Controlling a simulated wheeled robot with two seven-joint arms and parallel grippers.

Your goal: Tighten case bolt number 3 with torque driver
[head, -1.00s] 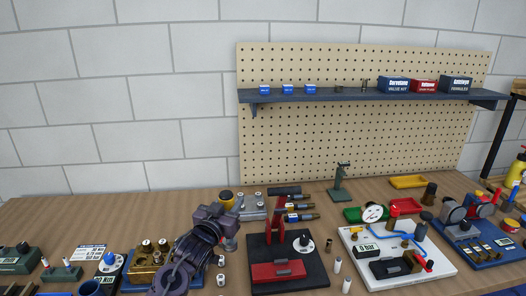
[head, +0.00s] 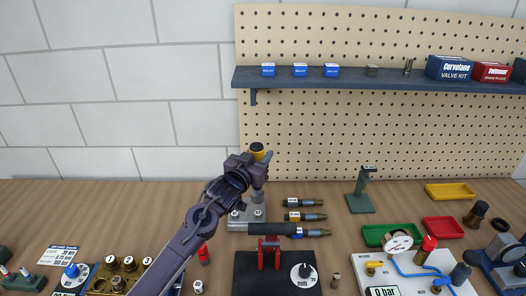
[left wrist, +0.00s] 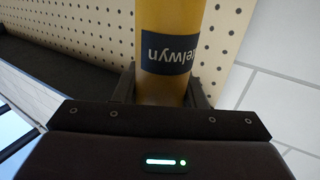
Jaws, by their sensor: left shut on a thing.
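My left gripper (head: 252,163) is shut on a yellow-topped driver (head: 258,149), held upright with its grey shaft pointing down. In the left wrist view the yellow barrel (left wrist: 172,85) with a dark label stands between the fingers. The driver's lower end is over or in front of the grey block (head: 240,222); I cannot tell whether it touches. The brass case (head: 100,286) is at the lower left, partly cut off. Its pale bolt caps carry digits; the right one (head: 148,262) seems to read 3. My right gripper is not in view.
A black base with a red cradle (head: 269,256) and dial (head: 303,272) stands right of the case. Dark tools (head: 305,216) lie behind it. A green stand (head: 362,195), trays (head: 445,229) and a white gauge board (head: 410,280) are further right.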

